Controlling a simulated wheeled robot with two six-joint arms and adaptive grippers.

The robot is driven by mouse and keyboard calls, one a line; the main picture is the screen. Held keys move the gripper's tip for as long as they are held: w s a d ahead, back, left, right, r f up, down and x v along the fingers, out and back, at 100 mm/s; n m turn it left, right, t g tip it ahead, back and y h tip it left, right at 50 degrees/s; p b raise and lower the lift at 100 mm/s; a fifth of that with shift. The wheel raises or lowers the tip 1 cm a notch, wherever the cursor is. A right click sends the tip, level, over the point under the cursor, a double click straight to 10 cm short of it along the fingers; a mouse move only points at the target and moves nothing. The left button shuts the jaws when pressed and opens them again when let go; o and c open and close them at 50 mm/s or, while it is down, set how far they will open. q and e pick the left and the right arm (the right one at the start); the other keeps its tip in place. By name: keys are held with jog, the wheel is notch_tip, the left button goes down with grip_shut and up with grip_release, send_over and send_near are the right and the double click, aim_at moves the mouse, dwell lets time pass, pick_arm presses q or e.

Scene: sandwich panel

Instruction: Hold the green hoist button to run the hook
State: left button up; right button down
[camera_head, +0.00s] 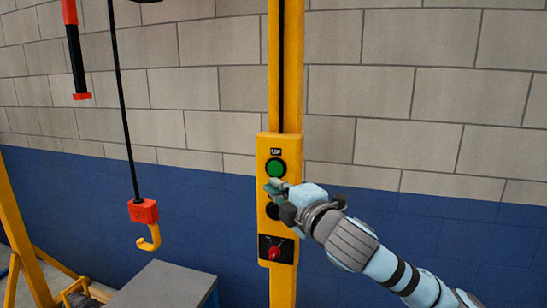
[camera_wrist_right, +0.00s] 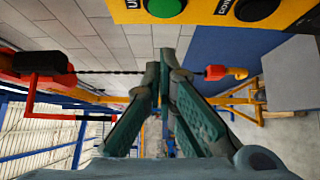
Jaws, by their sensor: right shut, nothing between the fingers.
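The green button (camera_head: 276,168) is on the upper part of the yellow control panel (camera_head: 264,147), under a small label. It also shows in the wrist view (camera_wrist_right: 165,7). My right gripper (camera_head: 275,187) is shut and empty, with its fingertips in front of the panel just below the green button. In the wrist view its closed fingers (camera_wrist_right: 165,62) lie below the panel's edge, apart from the green button in the picture. A black button (camera_head: 272,211) is lower down, partly hidden by my gripper. The yellow hook (camera_head: 150,238) hangs from a red block (camera_head: 143,211) on a dark cable.
A red knob (camera_head: 274,252) sits on a black plate at the panel's bottom. A grey box (camera_head: 165,284) stands below the hook. A red and black part (camera_head: 76,55) hangs at the upper left. Yellow frame legs (camera_head: 20,250) stand at left. A block wall is behind.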

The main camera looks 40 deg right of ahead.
aim_at(273, 173)
pick_arm(q)
jog(key=shift+w+r+p, duration=0.15)
jog(key=shift+r+p, duration=0.2)
jog(key=shift+r, duration=0.15)
jog(key=shift+w+r+p, duration=0.15)
jog(key=shift+r+p, duration=0.15)
jog(key=shift+r, duration=0.2)
pick_arm(e)
jog(key=shift+w+d+f, duration=0.1)
jog(key=shift+w+d, duration=0.6)
jog(key=shift+w, duration=0.4)
jog(key=shift+w+d+r, duration=0.1)
jog(key=shift+w+d, duration=0.6)
jog(key=shift+w, duration=0.45)
jog(key=shift+w+d+f, duration=0.1)
jog(key=shift+w+d, duration=0.6)
jog(key=shift+w, duration=0.4)
